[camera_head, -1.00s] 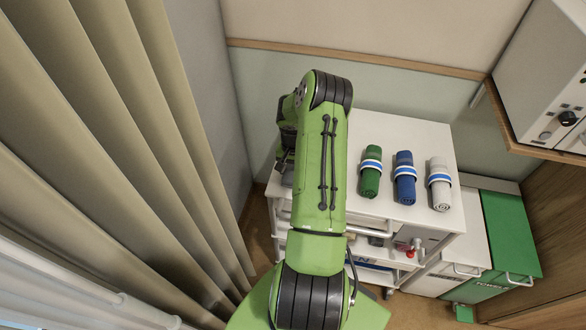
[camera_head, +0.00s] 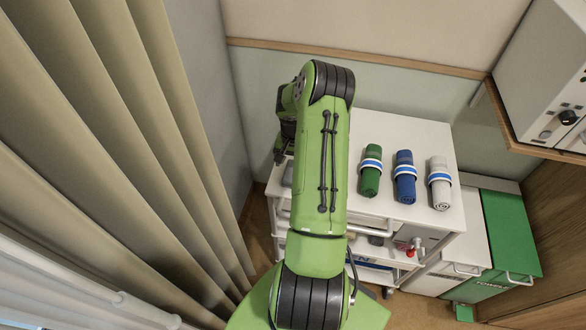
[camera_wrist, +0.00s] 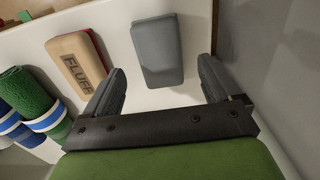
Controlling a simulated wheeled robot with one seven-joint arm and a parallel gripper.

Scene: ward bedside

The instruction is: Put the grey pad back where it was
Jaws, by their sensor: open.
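The grey pad (camera_wrist: 158,50) lies on the white cart top in the wrist view, a plain grey block with rounded edges. My gripper (camera_wrist: 162,76) is open, with one dark finger on each side of the pad's near end. Clear white surface shows between the pad and the gripper's palm, and nothing is held. In the head view my arm hides most of this area. A small grey patch that looks like the pad (camera_head: 288,173) shows at the cart's left edge, below my gripper (camera_head: 280,154).
A tan block marked FLUFF (camera_wrist: 76,62) lies left of the pad. A green roll (camera_head: 371,170), a blue roll (camera_head: 404,176) and a white roll (camera_head: 439,184) lie on the cart top (camera_head: 420,133). Walls stand behind and left, beside a curtain (camera_head: 110,130).

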